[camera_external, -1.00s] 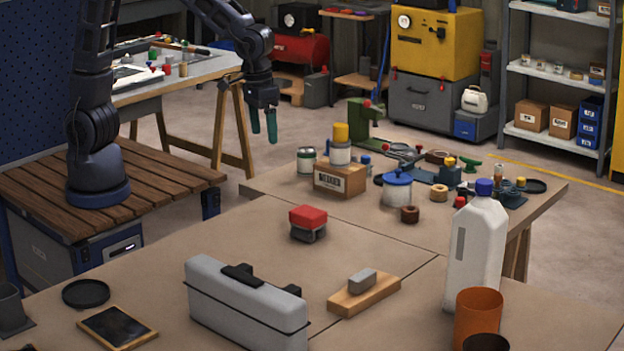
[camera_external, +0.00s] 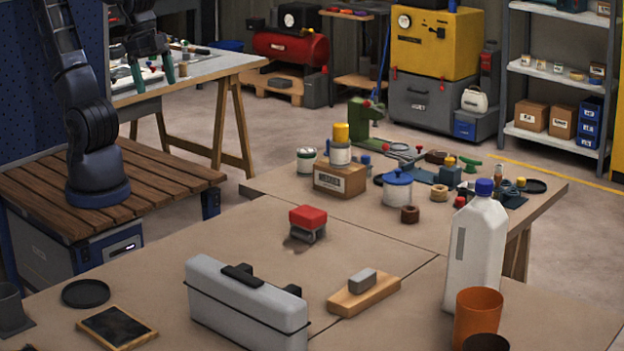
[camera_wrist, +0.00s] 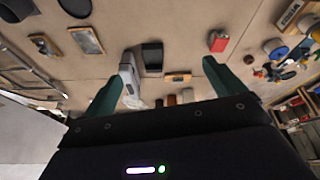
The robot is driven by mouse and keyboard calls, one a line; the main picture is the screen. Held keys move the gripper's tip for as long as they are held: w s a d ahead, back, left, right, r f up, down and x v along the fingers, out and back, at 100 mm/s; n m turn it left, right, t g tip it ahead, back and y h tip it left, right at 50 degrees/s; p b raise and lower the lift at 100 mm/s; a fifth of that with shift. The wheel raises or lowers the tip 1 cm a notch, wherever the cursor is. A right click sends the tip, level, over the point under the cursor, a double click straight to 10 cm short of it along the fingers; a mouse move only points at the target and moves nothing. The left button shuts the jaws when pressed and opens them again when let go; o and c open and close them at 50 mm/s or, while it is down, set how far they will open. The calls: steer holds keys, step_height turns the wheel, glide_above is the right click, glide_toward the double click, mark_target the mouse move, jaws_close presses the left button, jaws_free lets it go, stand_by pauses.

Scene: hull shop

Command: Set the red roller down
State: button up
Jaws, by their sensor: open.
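The red roller (camera_external: 308,217), a red block-like top over a grey lower part, rests on the brown workbench (camera_external: 235,235) near its middle. A dark patch shows on the bench just in front of it. It also shows in the wrist view (camera_wrist: 218,41), beyond the right finger. My gripper (camera_external: 154,71) is open and empty, with its green fingers apart, high at the upper left and well away from the roller. In the wrist view my gripper's fingers (camera_wrist: 163,72) have nothing held between them.
A grey toolbox (camera_external: 245,310), a wooden block with a grey piece (camera_external: 362,298) and a white jug (camera_external: 475,255) stand in front and to the right. A cardboard box (camera_external: 340,180) with cans is behind. Bare bench lies left of the roller.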

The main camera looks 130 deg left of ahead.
steer(key=s, duration=0.1)
steer(key=s+d+m, duration=0.1)
steer(key=s, duration=0.1)
steer(key=s+d+m, duration=0.1)
steer(key=s, duration=0.1)
steer(key=shift+t, duration=0.3)
stand_by(1.0)
